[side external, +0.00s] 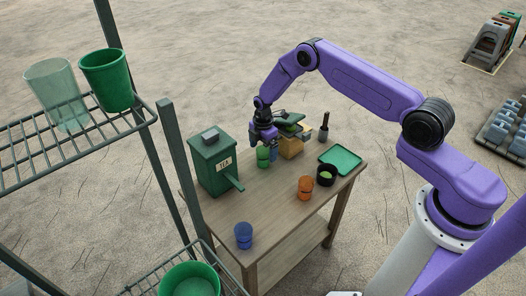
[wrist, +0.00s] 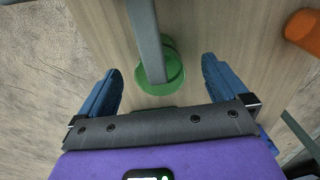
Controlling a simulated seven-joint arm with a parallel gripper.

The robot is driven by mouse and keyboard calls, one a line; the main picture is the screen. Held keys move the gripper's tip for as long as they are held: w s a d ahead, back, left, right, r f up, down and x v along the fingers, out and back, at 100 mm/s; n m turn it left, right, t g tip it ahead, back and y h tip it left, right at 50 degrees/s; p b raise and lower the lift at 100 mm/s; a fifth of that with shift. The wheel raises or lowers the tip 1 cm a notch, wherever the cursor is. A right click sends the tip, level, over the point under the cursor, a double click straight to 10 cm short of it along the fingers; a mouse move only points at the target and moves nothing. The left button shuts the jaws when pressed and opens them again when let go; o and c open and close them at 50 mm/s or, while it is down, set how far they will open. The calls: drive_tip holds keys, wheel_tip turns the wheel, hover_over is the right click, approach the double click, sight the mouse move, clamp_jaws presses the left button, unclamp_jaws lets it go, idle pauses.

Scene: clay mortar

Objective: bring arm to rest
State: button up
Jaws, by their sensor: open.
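My purple gripper (side external: 263,138) hangs over the back of the wooden table in the side view. In the wrist view its two blue fingers stand wide apart (wrist: 161,66), with nothing gripped. A green cup (side external: 263,158) is just below the gripper; a green round vessel (wrist: 172,70) shows between and beyond the fingers in the wrist view. A grey bar (wrist: 147,40) crosses in front of that vessel; I cannot tell what it belongs to. Whether the fingers touch the cup is not clear.
A green TEA box (side external: 214,160) stands left of my gripper. A wire rack (side external: 75,130) stands at the left.

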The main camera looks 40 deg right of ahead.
drive_tip(key=shift+r, duration=2.7)
drive_tip(key=shift+r, duration=2.5)
drive_tip(key=c, duration=1.7)
